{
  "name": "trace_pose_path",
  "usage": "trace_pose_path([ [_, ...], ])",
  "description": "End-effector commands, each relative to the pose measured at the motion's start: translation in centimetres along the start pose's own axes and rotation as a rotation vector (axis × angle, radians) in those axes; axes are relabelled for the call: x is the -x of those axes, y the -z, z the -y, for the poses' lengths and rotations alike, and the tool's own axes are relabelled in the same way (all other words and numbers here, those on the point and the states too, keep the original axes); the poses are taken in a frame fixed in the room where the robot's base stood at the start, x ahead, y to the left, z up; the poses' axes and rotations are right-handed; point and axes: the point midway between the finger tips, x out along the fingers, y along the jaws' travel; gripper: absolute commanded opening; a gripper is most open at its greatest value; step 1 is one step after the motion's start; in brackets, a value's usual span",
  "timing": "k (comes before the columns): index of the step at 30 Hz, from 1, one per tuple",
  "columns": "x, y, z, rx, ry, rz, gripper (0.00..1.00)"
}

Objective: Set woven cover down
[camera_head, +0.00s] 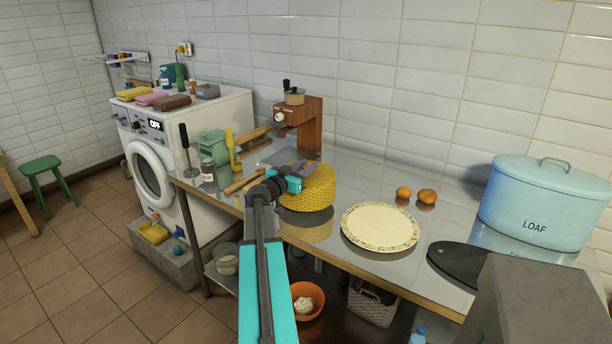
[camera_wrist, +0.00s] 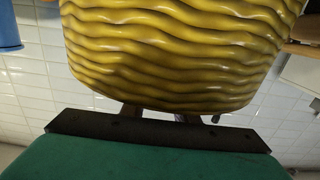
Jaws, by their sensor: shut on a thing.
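The woven cover (camera_head: 312,195) is a yellow, rounded basket-like dome over the metal counter in the head view. A dark patch shows on the counter below it, and it seems to hang a little above the surface. My gripper (camera_head: 300,171) is shut on it at its top, near a small purple part. In the wrist view the cover (camera_wrist: 175,55) fills the upper middle with wavy yellow weave. The fingertips are mostly hidden there. A cream plate (camera_head: 380,227) with a patterned rim lies flat and empty to the right of the cover.
Two orange fruits (camera_head: 427,196) lie behind the plate. A blue loaf bin (camera_head: 540,200) and a dark board (camera_head: 462,264) are at the right. A wooden coffee machine (camera_head: 305,122) stands behind the cover.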

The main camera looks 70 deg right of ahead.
Motion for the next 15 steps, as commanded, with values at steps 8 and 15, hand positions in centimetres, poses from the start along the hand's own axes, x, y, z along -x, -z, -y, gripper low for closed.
trace_pose_path([
  [8,0.0,-1.9,0.1,0.003,0.0,0.001,0.0],
  [15,0.0,-3.2,0.1,0.0,0.0,-0.001,0.0],
])
